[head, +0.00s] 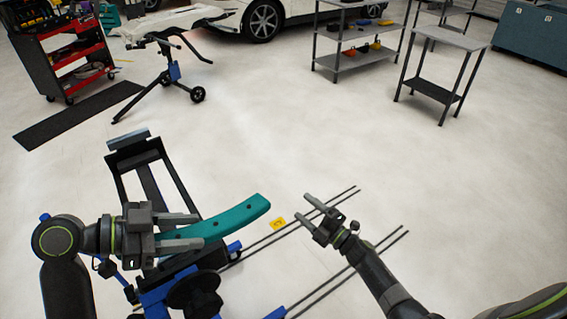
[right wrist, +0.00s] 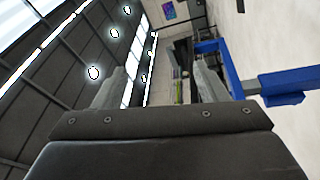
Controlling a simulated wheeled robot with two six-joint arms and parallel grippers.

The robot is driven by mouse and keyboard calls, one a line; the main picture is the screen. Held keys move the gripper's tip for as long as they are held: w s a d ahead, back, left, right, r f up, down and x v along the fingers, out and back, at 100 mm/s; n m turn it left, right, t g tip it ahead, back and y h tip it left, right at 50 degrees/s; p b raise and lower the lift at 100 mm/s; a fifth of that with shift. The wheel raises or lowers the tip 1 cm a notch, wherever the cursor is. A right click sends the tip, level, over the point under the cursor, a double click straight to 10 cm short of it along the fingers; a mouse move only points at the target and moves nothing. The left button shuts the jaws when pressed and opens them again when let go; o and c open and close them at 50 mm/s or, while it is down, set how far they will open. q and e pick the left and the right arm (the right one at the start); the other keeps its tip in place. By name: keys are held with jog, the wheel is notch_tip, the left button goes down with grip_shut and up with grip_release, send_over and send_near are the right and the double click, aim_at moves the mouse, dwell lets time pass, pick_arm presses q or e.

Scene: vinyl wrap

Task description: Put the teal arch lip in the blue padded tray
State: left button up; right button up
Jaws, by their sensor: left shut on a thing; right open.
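The teal arch lip (head: 235,219) is a curved teal bar with small dark holes in the head view. My left gripper (head: 199,231) is shut on its left end, and the rest sticks out to the right, above the floor. My right gripper (head: 315,205) is open and empty, to the right of the lip and apart from it. Its two fingers also show in the right wrist view (right wrist: 160,85) with nothing between them. I cannot make out a blue padded tray in either view.
A black frame stand with blue parts (head: 118,165) stands behind and below my left gripper. Dark rods (head: 290,228) and a small yellow item (head: 278,223) lie to its right. Farther off are a red tool cart (head: 84,57), a grey table (head: 447,38) and shelves (head: 357,33). The middle floor is clear.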

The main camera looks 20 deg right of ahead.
jog(key=a+r+n+g+y, duration=0.4)
jog(key=r+n+g+y, duration=0.15)
jog(key=r+n, duration=0.4)
jog(key=a+r+n+g+y, duration=0.4)
jog(key=r+n+g+y, duration=0.15)
jog(key=r+n, duration=0.35)
jog(key=n+g+h, duration=0.6)
jog(key=n+g, duration=0.4)
jog(key=n, duration=0.6)
send_near(234, 210)
jog(key=w+d+r, duration=0.1)
jog(key=w+r, duration=0.1)
jog(key=w, duration=0.1)
jog(key=s+n+g+h, duration=0.1)
jog(key=n+h, duration=0.1)
jog(key=n, duration=0.1)
jog(key=shift+m, duration=0.25)
jog(key=x, duration=1.1)
jog(key=shift+s+r, duration=0.1)
jog(key=shift+s, duration=0.15)
